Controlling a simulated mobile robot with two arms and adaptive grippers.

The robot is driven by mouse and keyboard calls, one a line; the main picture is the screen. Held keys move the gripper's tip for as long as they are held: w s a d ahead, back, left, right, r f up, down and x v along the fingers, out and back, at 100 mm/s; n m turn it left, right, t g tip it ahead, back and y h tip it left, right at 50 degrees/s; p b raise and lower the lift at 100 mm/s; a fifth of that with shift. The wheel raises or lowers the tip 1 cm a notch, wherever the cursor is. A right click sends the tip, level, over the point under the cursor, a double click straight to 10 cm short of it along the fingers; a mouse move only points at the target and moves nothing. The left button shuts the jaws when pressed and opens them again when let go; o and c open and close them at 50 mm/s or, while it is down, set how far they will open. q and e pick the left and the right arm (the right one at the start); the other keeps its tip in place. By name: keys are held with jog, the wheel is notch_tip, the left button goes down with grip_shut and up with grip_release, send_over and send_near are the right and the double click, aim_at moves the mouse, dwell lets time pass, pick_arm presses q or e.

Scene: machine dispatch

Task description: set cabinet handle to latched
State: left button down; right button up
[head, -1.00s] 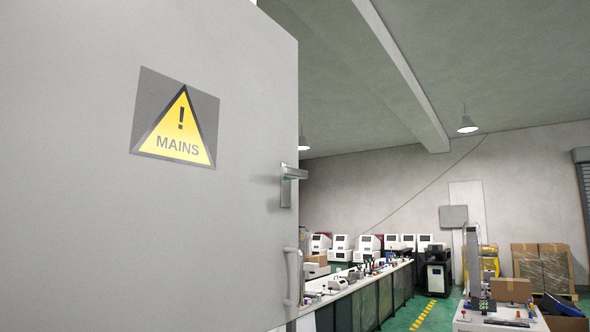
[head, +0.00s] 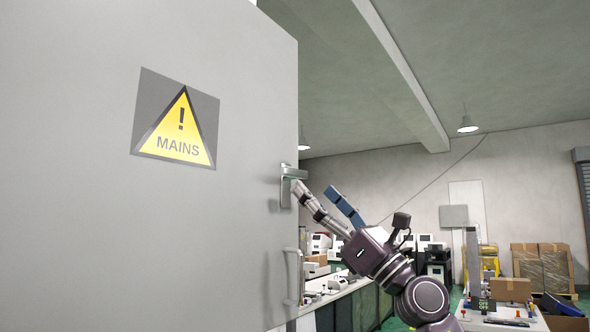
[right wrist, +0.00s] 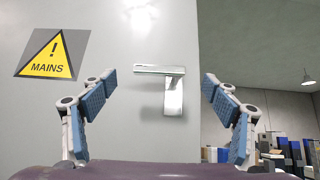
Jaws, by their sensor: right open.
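The cabinet handle (head: 290,174) is a small silver lever on a plate near the right edge of the grey cabinet door (head: 80,240). Its lever lies about level. In the right wrist view the handle (right wrist: 160,71) shows between my fingers, its lever pointing left from the top of the upright plate. My right gripper (head: 314,188) is open, just right of and below the handle in the head view. In the right wrist view my right gripper (right wrist: 157,80) has its blue pads well apart, one on each side of the handle; whether anything touches is unclear. My left gripper is not in view.
A yellow MAINS sign (head: 176,128) is on the door. A vertical pull bar (head: 292,276) sits below the handle. A long bench (head: 345,303) with machines stands behind, and a small table (head: 500,322) stands at the lower right.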

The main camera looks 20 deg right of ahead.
aim_at(298, 172)
jog(key=p+x, duration=0.4)
jog(key=x, duration=0.3)
jog(key=shift+w+a+r, duration=0.2)
jog(key=shift+r, duration=0.1)
jog(key=shift+c, duration=0.4)
jog(key=c, duration=1.6)
